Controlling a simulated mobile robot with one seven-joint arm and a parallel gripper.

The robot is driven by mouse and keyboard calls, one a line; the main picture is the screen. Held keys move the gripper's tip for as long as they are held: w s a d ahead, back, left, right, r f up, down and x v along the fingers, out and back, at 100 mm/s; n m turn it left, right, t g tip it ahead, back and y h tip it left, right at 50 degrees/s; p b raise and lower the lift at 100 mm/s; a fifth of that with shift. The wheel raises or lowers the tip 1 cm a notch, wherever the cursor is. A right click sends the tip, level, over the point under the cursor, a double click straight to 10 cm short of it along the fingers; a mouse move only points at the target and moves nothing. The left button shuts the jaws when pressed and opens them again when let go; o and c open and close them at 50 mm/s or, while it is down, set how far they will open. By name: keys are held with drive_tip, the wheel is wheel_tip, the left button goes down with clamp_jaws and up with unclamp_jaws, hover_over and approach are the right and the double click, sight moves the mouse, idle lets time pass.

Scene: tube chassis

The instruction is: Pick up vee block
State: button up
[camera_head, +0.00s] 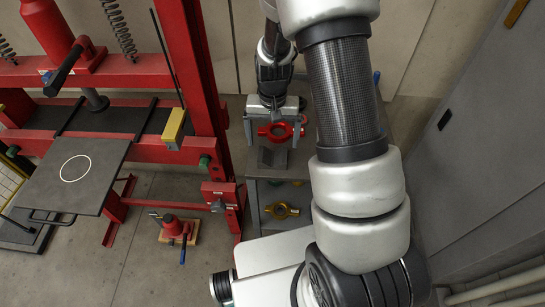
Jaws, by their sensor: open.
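A grey metal block with a V-shaped notch, which looks like the vee block (272,160), sits at the near edge of the top of a narrow grey shelf unit. My gripper (275,128) is above the same top, a little farther back than the block. Its two fingers are spread apart, and the block is not between them. A red ring-shaped part with side lugs (275,138) shows between and below the fingers. I cannot tell whether the fingers touch it.
A red press frame (205,80) stands close on the left of the shelf unit (262,173). A yellow ring-shaped part (282,210) lies on a lower shelf. A grey cabinet (480,140) stands on the right.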

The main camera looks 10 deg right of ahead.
sight(273, 158)
drive_tip(key=f, duration=0.5)
drive_tip(key=shift+s+a+f, duration=0.1)
drive_tip(key=shift+s+f, duration=0.25)
drive_tip(key=shift+s, duration=0.05)
drive_tip(key=c, duration=2.1)
drive_tip(key=shift+w+r, duration=0.1)
